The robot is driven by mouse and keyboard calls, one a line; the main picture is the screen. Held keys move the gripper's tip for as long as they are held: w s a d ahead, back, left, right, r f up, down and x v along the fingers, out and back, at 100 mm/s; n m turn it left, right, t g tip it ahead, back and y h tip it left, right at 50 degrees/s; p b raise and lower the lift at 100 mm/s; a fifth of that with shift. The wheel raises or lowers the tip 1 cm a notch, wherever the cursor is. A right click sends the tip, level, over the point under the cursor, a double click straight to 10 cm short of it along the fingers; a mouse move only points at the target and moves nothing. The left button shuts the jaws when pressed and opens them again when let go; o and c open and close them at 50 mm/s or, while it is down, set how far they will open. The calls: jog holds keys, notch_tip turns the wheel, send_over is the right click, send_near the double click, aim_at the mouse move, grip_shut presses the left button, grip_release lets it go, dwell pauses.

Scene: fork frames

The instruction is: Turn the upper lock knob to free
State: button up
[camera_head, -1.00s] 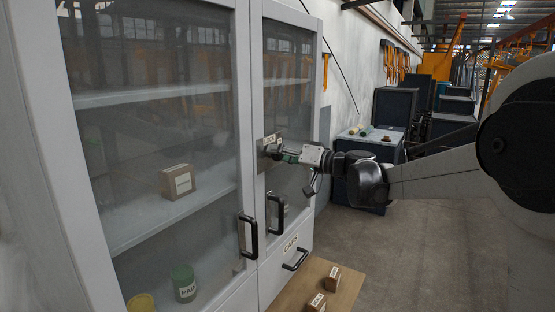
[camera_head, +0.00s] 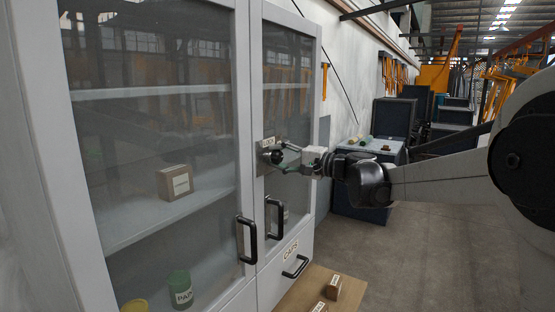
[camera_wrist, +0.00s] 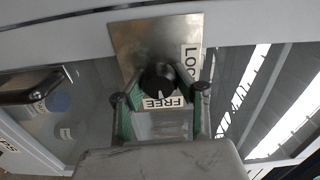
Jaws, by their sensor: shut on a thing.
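The black round lock knob (camera_wrist: 158,78) sits on a metal plate (camera_wrist: 136,38) on the cabinet's right glass door. A small white mark on the knob points towards the "FREE" label (camera_wrist: 164,102). The "LOCK" label (camera_wrist: 191,62) is to the knob's right in the wrist view. My gripper (camera_head: 284,156) is at the plate, shut on the knob, with its green-padded fingers on either side. In the head view the knob (camera_head: 276,157) shows small at the fingertips, and its exact contact with the pads is hard to see.
Two black door handles (camera_head: 247,239) (camera_head: 274,217) and a drawer handle (camera_head: 295,267) stick out below the plate. Small boxes (camera_head: 333,287) lie on a wooden surface at the bottom. The floor to the right is clear.

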jog(key=shift+m, duration=0.5)
jog(key=o, duration=1.3)
jog(key=v, duration=1.2)
